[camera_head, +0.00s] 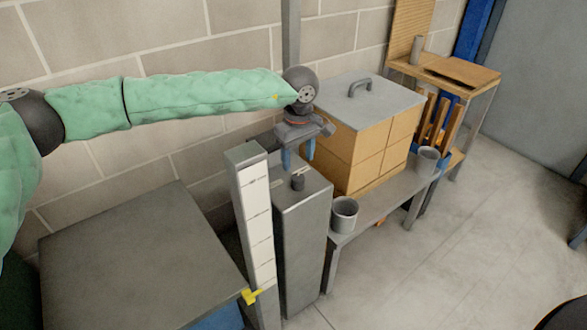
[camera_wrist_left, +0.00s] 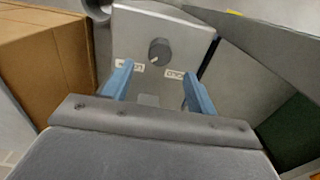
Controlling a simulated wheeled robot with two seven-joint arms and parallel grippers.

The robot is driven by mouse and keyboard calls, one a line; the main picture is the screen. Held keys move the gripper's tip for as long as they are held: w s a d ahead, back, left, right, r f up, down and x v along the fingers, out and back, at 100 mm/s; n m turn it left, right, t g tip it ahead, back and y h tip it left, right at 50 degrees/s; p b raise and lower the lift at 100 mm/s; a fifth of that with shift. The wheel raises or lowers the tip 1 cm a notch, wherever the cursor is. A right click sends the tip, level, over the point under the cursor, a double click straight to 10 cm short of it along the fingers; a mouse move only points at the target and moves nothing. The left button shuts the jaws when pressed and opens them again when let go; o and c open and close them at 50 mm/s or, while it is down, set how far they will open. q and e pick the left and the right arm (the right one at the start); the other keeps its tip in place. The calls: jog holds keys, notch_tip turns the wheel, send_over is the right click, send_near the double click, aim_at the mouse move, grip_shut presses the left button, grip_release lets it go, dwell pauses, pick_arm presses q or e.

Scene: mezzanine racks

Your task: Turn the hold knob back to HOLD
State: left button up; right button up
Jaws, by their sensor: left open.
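The hold knob (camera_head: 298,182) is a small dark round knob on top of a grey pedestal (camera_head: 303,240). In the left wrist view the knob (camera_wrist_left: 159,52) sits on the grey top plate, between and beyond my fingertips. Its pale pointer mark faces the lower left, towards the left of two white labels. The labels appear upside down and are too small to read surely. My left gripper (camera_head: 298,156) is open, with blue fingers pointing down above the pedestal, apart from the knob. My right gripper is not in view.
A tall white-faced post (camera_head: 258,215) with a yellow tab stands close left of the pedestal. A dark grey cabinet top (camera_head: 130,250) lies further left. Tan boxes under a handled grey lid (camera_head: 368,98) stand on a bench at right, near a grey cup (camera_head: 344,214).

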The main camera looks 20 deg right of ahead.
aim_at(298, 177)
pick_arm(q)
jog(key=shift+f, duration=3.85)
jog(key=c, duration=1)
